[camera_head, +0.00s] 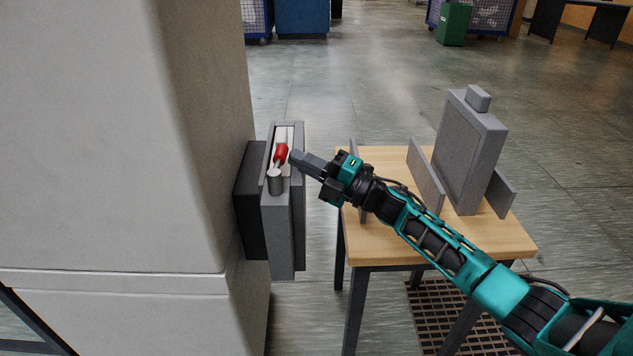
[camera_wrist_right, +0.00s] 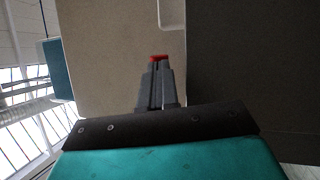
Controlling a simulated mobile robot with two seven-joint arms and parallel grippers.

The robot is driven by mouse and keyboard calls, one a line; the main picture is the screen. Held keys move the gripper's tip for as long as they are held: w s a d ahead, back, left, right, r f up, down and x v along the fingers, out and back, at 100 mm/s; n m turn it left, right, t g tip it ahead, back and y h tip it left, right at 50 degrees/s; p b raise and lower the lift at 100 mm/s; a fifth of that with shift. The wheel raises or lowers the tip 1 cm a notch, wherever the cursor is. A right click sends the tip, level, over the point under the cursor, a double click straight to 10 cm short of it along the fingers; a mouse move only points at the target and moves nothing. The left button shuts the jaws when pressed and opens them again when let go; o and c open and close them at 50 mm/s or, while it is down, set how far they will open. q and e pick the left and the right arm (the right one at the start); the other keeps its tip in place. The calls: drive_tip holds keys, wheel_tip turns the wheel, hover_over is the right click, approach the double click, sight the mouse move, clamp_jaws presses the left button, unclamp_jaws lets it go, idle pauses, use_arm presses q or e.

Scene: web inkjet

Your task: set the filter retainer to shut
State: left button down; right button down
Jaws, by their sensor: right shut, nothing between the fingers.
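The filter retainer appears to be the small lever with a red grip (camera_head: 281,154) and a grey round pivot (camera_head: 275,182). It sits on the front of a grey housing (camera_head: 281,235) fixed to the side of a large beige machine. My right gripper (camera_head: 296,158) is shut and empty, with its tips close to the right of the red grip. In the right wrist view my right gripper's shut fingers (camera_wrist_right: 159,68) point at the red grip (camera_wrist_right: 159,58), mostly hidden behind them. I cannot tell whether they touch. My left gripper is out of view.
The beige machine (camera_head: 100,130) fills the left side. A wooden table (camera_head: 390,240) at right carries a grey block (camera_head: 467,150) standing between upright grey plates (camera_head: 426,175). A floor grate (camera_head: 425,300) lies under the table.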

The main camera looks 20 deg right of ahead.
sight(295, 180)
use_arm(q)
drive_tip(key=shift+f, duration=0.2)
use_arm(e)
drive_tip(key=shift+w+a, duration=0.2)
drive_tip(key=shift+w, duration=0.1)
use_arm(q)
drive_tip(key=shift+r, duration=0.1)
